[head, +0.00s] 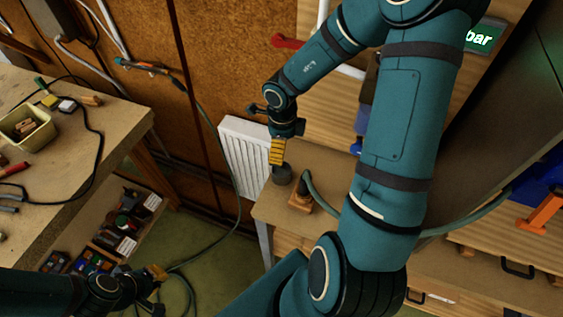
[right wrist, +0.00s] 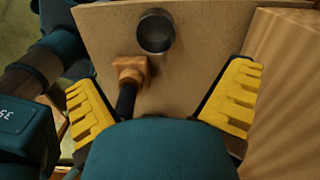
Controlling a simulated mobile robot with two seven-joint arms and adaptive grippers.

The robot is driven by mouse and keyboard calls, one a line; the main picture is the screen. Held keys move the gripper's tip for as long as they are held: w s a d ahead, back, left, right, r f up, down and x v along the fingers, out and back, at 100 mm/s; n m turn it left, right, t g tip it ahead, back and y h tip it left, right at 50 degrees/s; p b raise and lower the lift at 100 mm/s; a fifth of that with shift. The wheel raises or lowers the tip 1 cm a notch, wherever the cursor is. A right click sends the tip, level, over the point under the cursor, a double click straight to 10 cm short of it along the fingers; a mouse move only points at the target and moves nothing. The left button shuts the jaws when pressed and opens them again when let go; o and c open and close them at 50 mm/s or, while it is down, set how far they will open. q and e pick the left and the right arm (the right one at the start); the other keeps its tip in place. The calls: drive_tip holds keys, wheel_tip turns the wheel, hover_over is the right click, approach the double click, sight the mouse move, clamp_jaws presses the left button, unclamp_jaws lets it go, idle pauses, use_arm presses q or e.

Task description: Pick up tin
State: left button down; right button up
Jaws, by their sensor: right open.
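A small round dark grey tin (head: 283,175) stands on the wooden bench at the centre of the head view. In the right wrist view the tin (right wrist: 156,32) shows its round top near the upper edge, on the bare bench top. My right gripper (right wrist: 162,78) is open, its yellow fingers wide apart with nothing between them at the tips. The tin lies beyond these fingertips, roughly midway between them. In the head view my right gripper (head: 277,155) is just above and beside the tin. My left gripper (head: 155,284) is low at the left, partly dark; its opening is unclear.
A wooden block with a dark handle (head: 301,199) stands close to the tin; it also shows in the wrist view (right wrist: 130,70). A green hose runs beside it. A white radiator (head: 243,150) is behind. The left workbench (head: 75,180) holds a yellowish tub (head: 28,128).

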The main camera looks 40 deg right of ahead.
hover_over(281, 173)
drive_tip(key=s, duration=0.1)
drive_tip(key=f, duration=0.8)
drive_tip(key=shift+a+f+b, duration=0.2)
drive_tip(key=shift+f+b, duration=0.05)
drive_tip(key=shift+b, duration=0.05)
drive_tip(key=f, duration=0.1)
drive_tip(key=f+b, duration=0.1)
drive_tip(key=f, duration=0.1)
drive_tip(key=f+b, duration=0.1)
drive_tip(key=f, duration=0.1)
drive_tip(key=shift+w+a+f, duration=0.1)
drive_tip(key=shift+a, duration=0.2)
drive_tip(key=c, duration=1.3)
